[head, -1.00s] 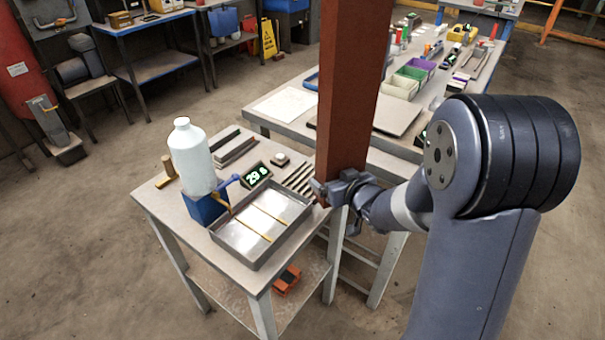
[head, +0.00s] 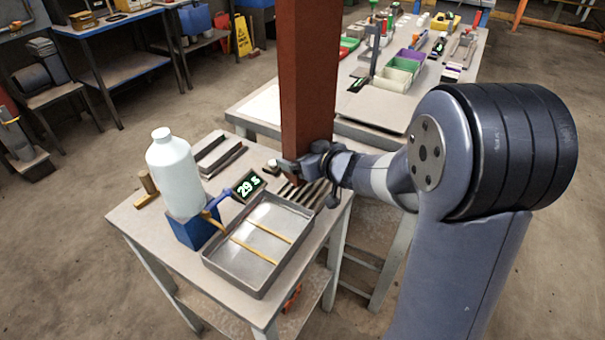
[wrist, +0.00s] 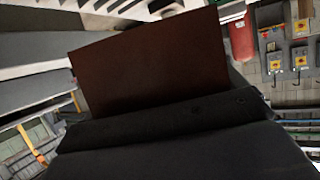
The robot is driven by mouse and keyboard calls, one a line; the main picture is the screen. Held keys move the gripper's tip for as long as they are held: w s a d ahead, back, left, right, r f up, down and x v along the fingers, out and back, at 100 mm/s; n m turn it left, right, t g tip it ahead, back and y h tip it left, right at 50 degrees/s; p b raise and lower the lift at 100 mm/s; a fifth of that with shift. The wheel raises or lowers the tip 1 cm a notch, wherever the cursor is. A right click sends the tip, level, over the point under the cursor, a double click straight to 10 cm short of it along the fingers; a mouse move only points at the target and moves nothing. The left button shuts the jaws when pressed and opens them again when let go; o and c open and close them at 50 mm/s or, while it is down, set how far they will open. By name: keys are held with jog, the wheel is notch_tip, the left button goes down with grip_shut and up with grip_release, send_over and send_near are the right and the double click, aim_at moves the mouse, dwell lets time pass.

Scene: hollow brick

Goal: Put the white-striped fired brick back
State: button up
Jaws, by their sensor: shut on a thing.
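My gripper (head: 300,166) is shut on a dark red-brown brick, which fills the middle of the wrist view (wrist: 150,65) just beyond the dark fingers. No white stripe shows on its visible face, and its lower part is hidden by the fingers. In the head view a tall red-brown upright shape (head: 308,80) rises from my gripper past the top edge. I cannot tell for sure whether it is all the held brick or a post behind. The gripper is over the far right corner of the small table (head: 135,215).
On the small table are a metal tray (head: 257,290), a white bottle (head: 175,175) on a blue block (head: 195,232), a display (head: 248,187) and dark slats (head: 312,193). A long bench (head: 385,118) with several bins stands behind.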

notch_tip(320, 180, down, 4)
jog(key=shift+f+b, duration=0.2)
jog(key=shift+b, duration=0.65)
jog(key=shift+f, duration=0.15)
jog(key=o, duration=1)
jog(key=shift+s+d+r, duration=0.15)
jog(key=shift+d+r, duration=0.05)
jog(key=shift+r, duration=0.1)
jog(key=p+v, duration=0.3)
jog(key=v, duration=0.8)
jog(key=shift+s, duration=0.25)
